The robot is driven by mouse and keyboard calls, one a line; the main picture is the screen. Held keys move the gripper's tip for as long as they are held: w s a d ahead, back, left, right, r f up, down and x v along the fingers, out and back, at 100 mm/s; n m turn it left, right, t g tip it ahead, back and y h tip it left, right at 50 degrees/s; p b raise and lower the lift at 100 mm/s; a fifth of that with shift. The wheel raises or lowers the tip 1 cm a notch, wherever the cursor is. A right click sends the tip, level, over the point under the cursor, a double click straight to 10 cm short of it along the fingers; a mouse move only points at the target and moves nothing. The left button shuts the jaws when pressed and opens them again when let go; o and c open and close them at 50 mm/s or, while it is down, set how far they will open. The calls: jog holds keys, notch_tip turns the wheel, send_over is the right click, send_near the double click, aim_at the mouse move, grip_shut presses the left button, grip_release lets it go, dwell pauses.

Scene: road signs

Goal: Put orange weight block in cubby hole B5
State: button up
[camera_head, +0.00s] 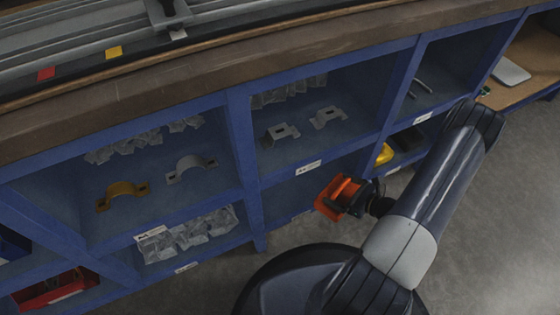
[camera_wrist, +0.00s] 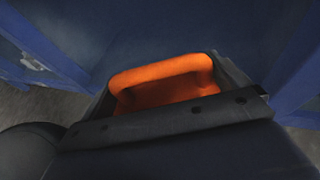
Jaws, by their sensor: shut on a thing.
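The orange weight block (camera_head: 341,193) has a raised handle and is in my gripper (camera_head: 352,200), in front of the lower middle cubby (camera_head: 305,205) of the blue shelf. In the wrist view the block (camera_wrist: 165,85) fills the space at the jaws (camera_wrist: 180,115), and its orange handle stands up. My gripper is shut on it. Behind it in the wrist view are blue cubby panels on both sides (camera_wrist: 45,45). The label of the lower middle cubby is too small to read, so I cannot tell which cubby is B5.
Upper cubbies hold a yellow bracket (camera_head: 122,194), grey brackets (camera_head: 192,168) and plastic bags. A lower left cubby holds bags (camera_head: 190,237), and a red bin (camera_head: 55,290) is further left. A yellow item (camera_head: 385,153) sits in the cubby to the right. Grey floor is open at the lower right.

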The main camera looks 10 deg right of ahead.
jog(key=shift+w+a+r+b+x, duration=0.1)
jog(key=shift+r+b+x, duration=0.65)
jog(key=shift+x, duration=2.3)
jog(key=shift+w+a+r+b+x, duration=0.15)
jog(key=shift+b+x, duration=1.35)
jog(key=shift+x, duration=1.5)
jog(key=shift+w+a+r+b+x, duration=0.1)
jog(key=shift+r+b+x, duration=0.25)
jog(key=shift+b+x, duration=1.75)
jog(key=shift+p+x, duration=0.95)
jog(key=shift+p, duration=0.05)
jog(key=o, duration=1.3)
jog(key=shift+s+f, duration=0.15)
jog(key=shift+c, duration=0.2)
jog(key=p+v, duration=0.4)
jog(key=v, duration=0.8)
